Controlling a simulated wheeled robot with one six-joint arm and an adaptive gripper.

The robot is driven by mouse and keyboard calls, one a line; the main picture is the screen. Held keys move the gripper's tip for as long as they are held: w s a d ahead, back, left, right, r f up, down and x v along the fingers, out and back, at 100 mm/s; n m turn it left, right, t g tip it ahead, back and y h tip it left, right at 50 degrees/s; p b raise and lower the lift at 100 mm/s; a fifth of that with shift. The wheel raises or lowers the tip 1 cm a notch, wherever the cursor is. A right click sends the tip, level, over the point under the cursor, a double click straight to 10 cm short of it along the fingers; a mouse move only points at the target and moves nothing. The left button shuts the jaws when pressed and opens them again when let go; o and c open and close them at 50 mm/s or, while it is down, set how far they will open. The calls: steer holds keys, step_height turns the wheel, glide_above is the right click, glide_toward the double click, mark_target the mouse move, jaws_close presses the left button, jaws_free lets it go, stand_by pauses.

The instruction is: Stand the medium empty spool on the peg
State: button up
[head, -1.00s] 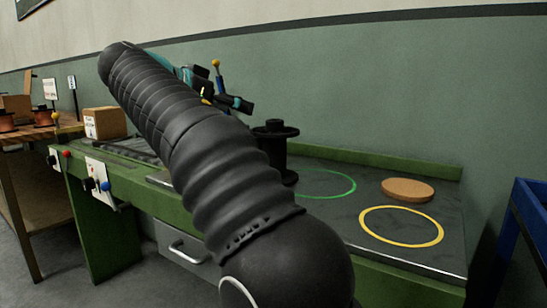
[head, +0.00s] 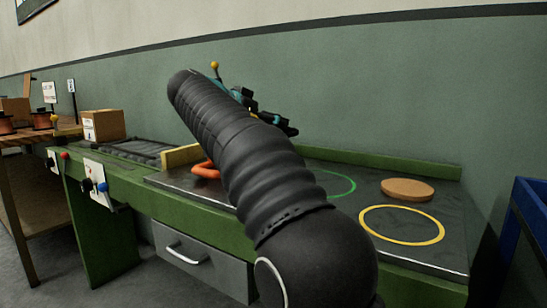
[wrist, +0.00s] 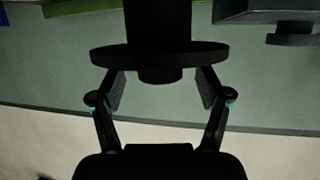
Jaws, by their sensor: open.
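A black spool (wrist: 161,20) fills the top middle of the wrist view, which appears upside down. Its wide flange (wrist: 160,55) faces my gripper, with a short hub (wrist: 160,75) sticking out from it. My gripper (wrist: 160,88) is open, with one finger on each side of the hub close to the flange; I cannot tell whether they touch. In the head view my gripper (head: 285,124) shows only partly behind my arm, and the spool is hidden there. I cannot make out a peg in either view.
The green bench has a dark top (head: 330,205) with a green ring (head: 342,187), a yellow ring (head: 402,225) and a tan disc (head: 407,189). An orange object (head: 205,171) and a cardboard box (head: 104,125) are left. A blue bin (head: 530,225) stands right.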

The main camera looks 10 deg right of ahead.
steer(key=shift+w+d, duration=0.1)
steer(key=shift+d, duration=0.15)
jaws_close()
